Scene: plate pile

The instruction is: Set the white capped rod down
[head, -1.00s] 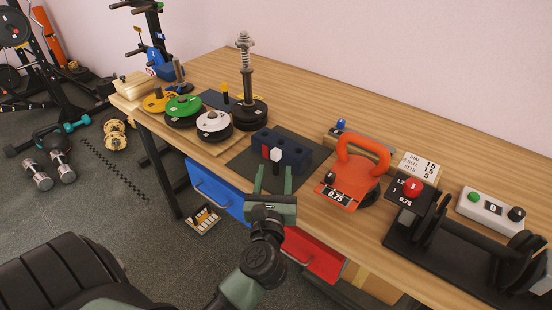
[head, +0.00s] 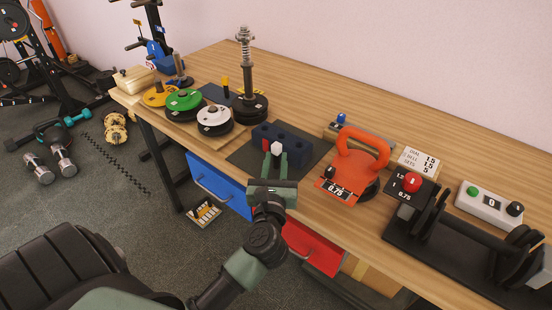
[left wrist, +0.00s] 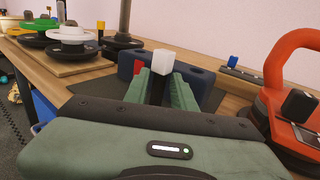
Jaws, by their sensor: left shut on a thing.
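The white capped rod has a white cap (head: 277,148) on a dark shaft. The cap also shows in the left wrist view (left wrist: 163,61), with the dark shaft (left wrist: 158,90) below it. My left gripper (head: 275,161) is shut on the shaft, just below the cap, and the rod looks upright. A navy block (head: 296,143) with round holes in its top is right behind the fingers; it also shows in the left wrist view (left wrist: 197,79). The rod's lower end is hidden, so I cannot tell whether it sits in the block. My right gripper is out of view.
The block stands on a dark mat (head: 245,158) on the wooden bench. An orange kettlebell (head: 340,188) stands to the right. To the left are a white-topped plate stack (head: 214,117), a green plate (head: 184,98) and a spring-topped post (head: 245,60). Drawers are below the front edge.

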